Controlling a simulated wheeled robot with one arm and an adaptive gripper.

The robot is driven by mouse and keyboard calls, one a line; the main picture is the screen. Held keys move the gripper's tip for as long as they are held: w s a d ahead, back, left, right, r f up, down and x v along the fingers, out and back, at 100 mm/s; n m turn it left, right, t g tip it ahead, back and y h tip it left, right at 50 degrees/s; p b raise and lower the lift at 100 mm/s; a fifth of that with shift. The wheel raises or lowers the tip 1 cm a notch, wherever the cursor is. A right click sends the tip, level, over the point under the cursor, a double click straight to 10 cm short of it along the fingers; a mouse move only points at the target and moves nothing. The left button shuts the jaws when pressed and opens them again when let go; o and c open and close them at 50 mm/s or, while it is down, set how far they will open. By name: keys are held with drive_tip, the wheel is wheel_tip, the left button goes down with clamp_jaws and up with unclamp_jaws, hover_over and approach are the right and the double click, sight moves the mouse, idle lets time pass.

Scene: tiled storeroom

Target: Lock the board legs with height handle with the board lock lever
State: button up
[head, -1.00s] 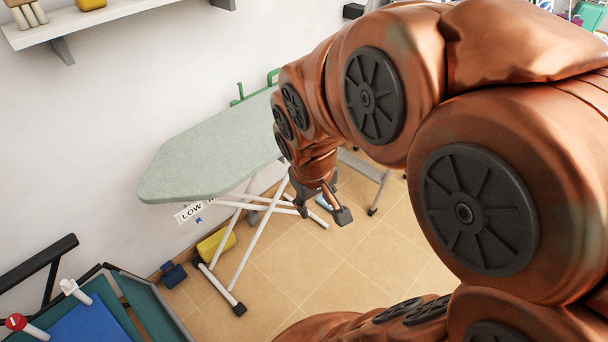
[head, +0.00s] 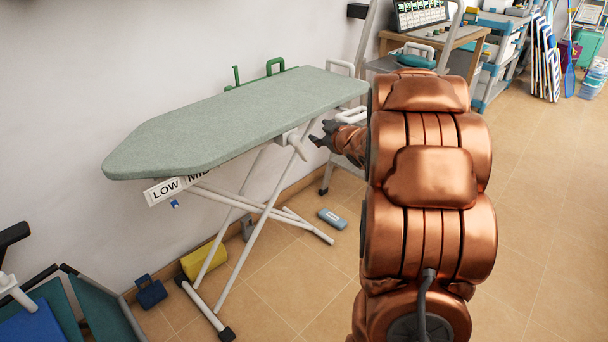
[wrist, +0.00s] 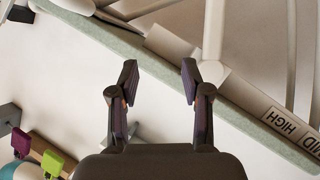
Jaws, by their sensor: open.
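The ironing board (head: 230,115) has a grey-green cover and stands along the wall on crossed white legs (head: 252,225). A LOW/MID label strip (head: 172,189) hangs under its near edge, with a small blue marker (head: 174,204) below; MID and HIGH show in the wrist view (wrist: 285,122). A pale fitting that looks like the lever (head: 295,140) sits under the board's edge. My gripper (head: 322,136) is just right of it, open and empty. In the wrist view, my gripper's fingers (wrist: 160,80) are apart; a pale bar (wrist: 213,32) rises beyond the right fingertip. Contact cannot be told.
A blue-green cart (head: 98,308) stands at lower left. A desk (head: 440,43) and racks stand behind. Tiled floor at right is clear.

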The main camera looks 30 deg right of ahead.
sight(307, 156)
wheel_tip(307, 156, down, 10)
drive_tip(key=s+f+n+t+y+b, duration=0.1)
drive_tip(key=s+n+t+y+b, duration=0.15)
drive_tip(key=y+b, duration=0.45)
drive_tip(key=shift+n+t+h, duration=0.45)
drive_tip(key=shift+h, duration=0.05)
drive_tip(key=b+x, duration=0.3)
drive_tip(key=x, duration=0.4)
drive_tip(key=shift+w+a+r, duration=0.1)
drive_tip(key=shift+r, duration=0.1)
drive_tip(key=shift+w+a+r+b, duration=0.15)
drive_tip(key=shift+w+b, duration=0.25)
drive_tip(key=shift+w, duration=0.35)
clamp_jaws()
